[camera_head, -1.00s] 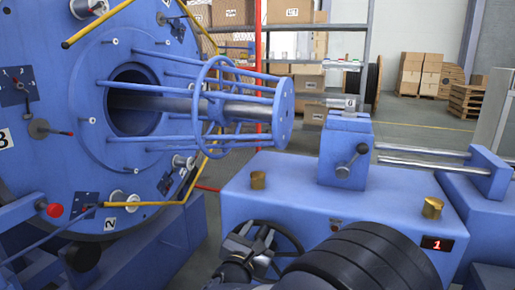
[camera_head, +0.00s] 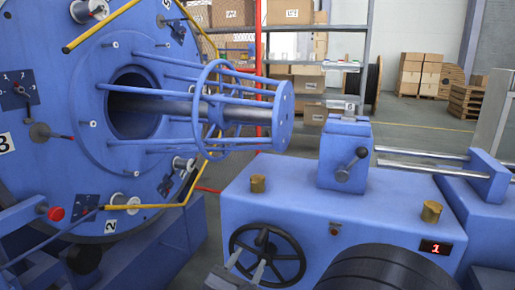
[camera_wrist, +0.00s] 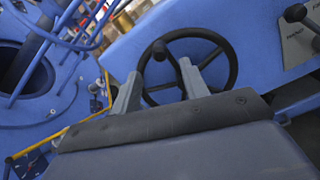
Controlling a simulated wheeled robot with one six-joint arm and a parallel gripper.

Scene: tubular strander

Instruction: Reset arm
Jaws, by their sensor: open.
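My gripper (camera_head: 247,262) is low in the head view, in front of the black handwheel (camera_head: 270,247) on the blue machine housing. Its two grey fingers are apart, with nothing held between them. In the wrist view the gripper (camera_wrist: 160,76) shows its fingers spread, with the handwheel (camera_wrist: 234,62) beyond them. The handwheel's knob and part of its rim appear between and above the fingers. I cannot tell the exact gap between fingers and wheel.
The blue housing (camera_head: 290,205) carries brass knobs, a clamp block (camera_head: 345,150) and a red display (camera_head: 436,247). A large blue disc (camera_head: 50,165) with a rod cage (camera_head: 283,115) stands left. Shelves and boxes are behind. Some floor is open at the back right.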

